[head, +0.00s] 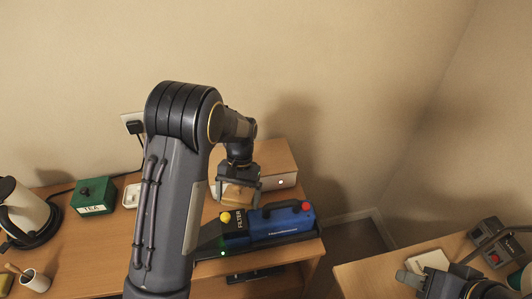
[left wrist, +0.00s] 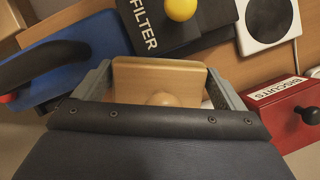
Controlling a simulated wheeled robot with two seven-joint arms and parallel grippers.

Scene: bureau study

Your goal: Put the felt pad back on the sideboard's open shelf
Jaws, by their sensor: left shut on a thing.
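My left gripper (head: 240,187) is shut on a tan wooden-looking block with a round knob (left wrist: 158,72), held above the wooden sideboard (head: 105,235). In the left wrist view the block sits between both fingers. I cannot tell whether this block is the felt pad; no other felt pad is clearly visible.
A blue case (head: 265,226) with a black handle and a black FILTER box (left wrist: 150,30) lie near the held block. A green TEA box (head: 93,196) and kettle (head: 25,215) stand left. A red BISCUITS box (left wrist: 285,105) is nearby.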

